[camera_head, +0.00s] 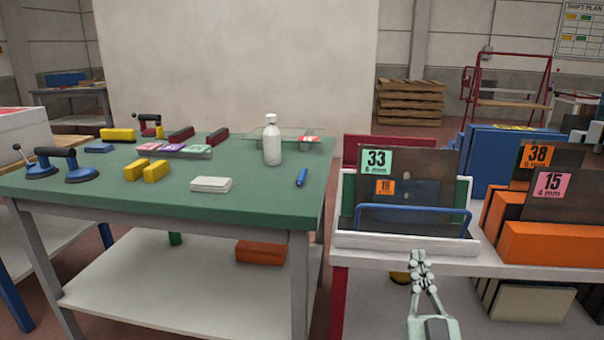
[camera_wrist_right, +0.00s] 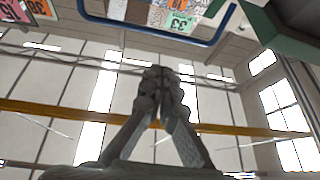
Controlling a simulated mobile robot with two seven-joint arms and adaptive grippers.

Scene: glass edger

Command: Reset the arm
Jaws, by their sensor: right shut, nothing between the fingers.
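My right gripper (camera_head: 418,262) is at the lower right of the head view, in front of the white rack (camera_head: 400,243). Its fingers are shut with nothing between them, and they point up. In the right wrist view the closed fingers (camera_wrist_right: 160,82) stand in the middle, with the ceiling and windows behind them. The rack's blue bar (camera_head: 412,209) shows above the fingertips and also crosses the top of the right wrist view (camera_wrist_right: 150,33). My left gripper does not show in either view.
Dark panes with number 33 (camera_head: 376,161) stand in the rack. Orange blocks (camera_head: 550,243) are to the right.

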